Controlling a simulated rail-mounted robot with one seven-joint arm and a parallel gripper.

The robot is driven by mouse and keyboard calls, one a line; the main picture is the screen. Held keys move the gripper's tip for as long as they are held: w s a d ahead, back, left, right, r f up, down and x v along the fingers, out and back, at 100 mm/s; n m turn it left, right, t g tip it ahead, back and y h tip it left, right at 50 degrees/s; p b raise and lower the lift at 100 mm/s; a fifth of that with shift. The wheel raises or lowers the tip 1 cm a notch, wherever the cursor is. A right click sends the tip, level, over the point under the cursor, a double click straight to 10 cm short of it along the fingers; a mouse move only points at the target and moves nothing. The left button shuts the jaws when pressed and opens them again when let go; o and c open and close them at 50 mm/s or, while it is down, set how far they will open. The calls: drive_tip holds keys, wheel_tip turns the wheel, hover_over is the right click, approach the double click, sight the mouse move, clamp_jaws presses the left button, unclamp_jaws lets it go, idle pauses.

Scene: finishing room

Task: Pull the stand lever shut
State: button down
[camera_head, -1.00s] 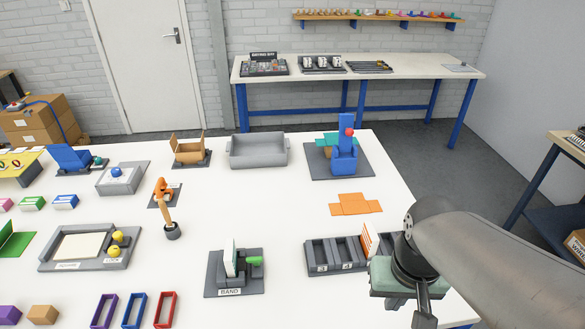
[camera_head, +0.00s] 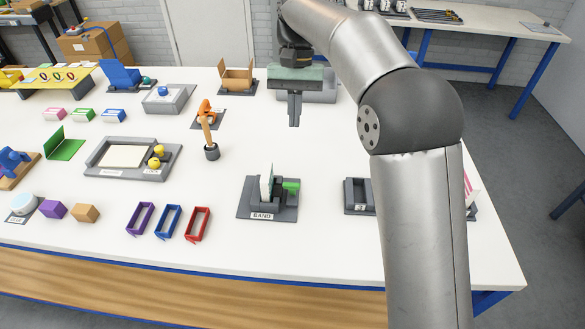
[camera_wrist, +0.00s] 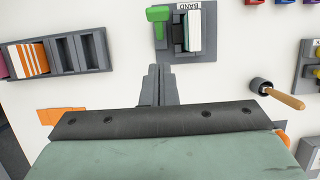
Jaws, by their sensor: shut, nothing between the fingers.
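The grey stand (camera_head: 285,213) marked BAND is on the white table. It holds upright white and dark green pieces. Its green lever (camera_head: 291,187) sticks out to the right in the head view. In the wrist view the stand (camera_wrist: 202,57) is at the top, with the green lever (camera_wrist: 159,16) on its left side. My gripper (camera_head: 294,122) is shut and empty, above the table and farther back than the stand. Its fingers (camera_wrist: 155,70) point toward the stand in the wrist view, apart from it.
A slotted grey rack (camera_head: 357,196) is right of the stand, partly hidden by my arm. Purple, blue and red frames (camera_head: 168,222) lie left of the stand.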

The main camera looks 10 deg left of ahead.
approach(292, 189)
drive_tip(key=w+f, duration=0.3)
drive_tip(key=shift+s+f+p, duration=0.2)
drive_tip(key=shift+s+f, duration=0.4)
drive_tip(key=shift+s, duration=0.3)
drive_tip(key=shift+s+f+p, duration=0.15)
drive_tip(key=shift+s+f, duration=0.45)
drive_tip(key=shift+s, duration=0.3)
